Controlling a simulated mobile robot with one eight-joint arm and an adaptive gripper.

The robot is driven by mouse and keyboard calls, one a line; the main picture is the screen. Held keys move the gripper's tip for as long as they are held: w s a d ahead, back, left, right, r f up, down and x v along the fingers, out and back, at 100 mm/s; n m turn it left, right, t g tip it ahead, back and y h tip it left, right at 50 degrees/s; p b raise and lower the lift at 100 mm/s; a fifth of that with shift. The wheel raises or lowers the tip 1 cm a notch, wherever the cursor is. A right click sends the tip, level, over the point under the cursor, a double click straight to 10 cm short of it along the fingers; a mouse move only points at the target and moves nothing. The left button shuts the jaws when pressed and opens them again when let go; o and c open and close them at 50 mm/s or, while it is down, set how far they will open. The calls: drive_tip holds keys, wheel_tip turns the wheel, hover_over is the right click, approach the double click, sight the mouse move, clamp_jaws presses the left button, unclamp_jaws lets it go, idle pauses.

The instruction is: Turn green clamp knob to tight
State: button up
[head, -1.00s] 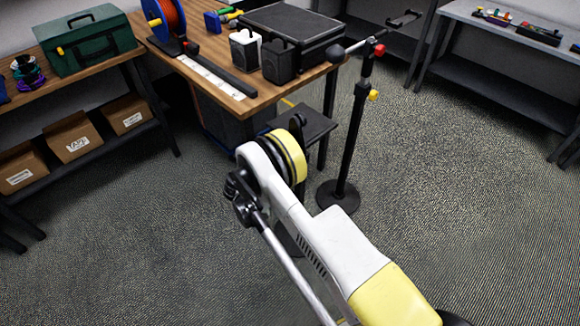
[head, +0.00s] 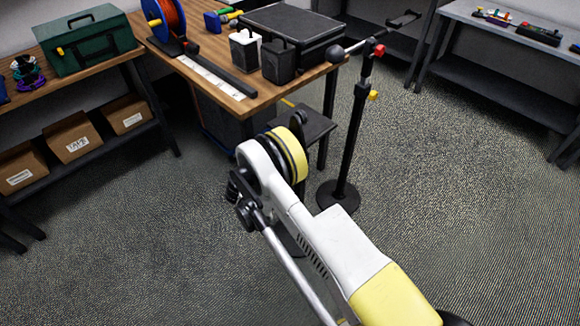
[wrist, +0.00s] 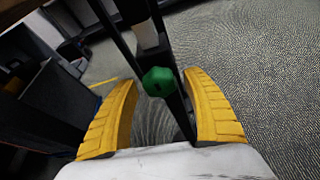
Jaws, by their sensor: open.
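The green clamp knob (wrist: 159,81) shows in the wrist view, mounted on a dark upright post (wrist: 150,38). It lies between the two yellow fingers of my gripper (wrist: 164,93), ahead of the palm. The fingers are spread, with a gap on both sides of the knob, so they do not appear to touch it. In the head view my arm covers the region of my gripper and the green knob, and neither can be made out there.
A wooden table (head: 215,90) with a cable reel (head: 165,22) and black case (head: 292,35) stands behind my arm. A black stand (head: 350,140) with red and yellow knobs is close by at its right. Open carpet lies to the right.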

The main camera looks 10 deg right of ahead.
drive_tip(key=v, duration=1.1)
drive_tip(key=shift+s+a+r, duration=0.25)
drive_tip(key=s+d+r+m+g+y, duration=0.1)
drive_tip(key=s+d+r+m+y, duration=0.3)
drive_tip(key=r, duration=0.7)
drive_tip(key=w+d+r+m+g+y, duration=0.15)
drive_tip(key=d+r+m, duration=0.4)
drive_tip(key=r, duration=0.65)
drive_tip(key=s+d+r+m+y, duration=0.1)
drive_tip(key=s+m, duration=0.3)
drive_tip(key=s, duration=0.4)
drive_tip(key=s+d+r+m+t+y, duration=0.1)
drive_tip(key=s+d+r+m+y, duration=0.1)
drive_tip(key=s, duration=0.7)
drive_tip(key=s+d+r+m+y, duration=0.2)
drive_tip(key=s+r+m, duration=0.3)
drive_tip(key=s+m, duration=0.3)
drive_tip(key=shift+s+d, duration=0.15)
drive_tip(key=shift+d, duration=0.45)
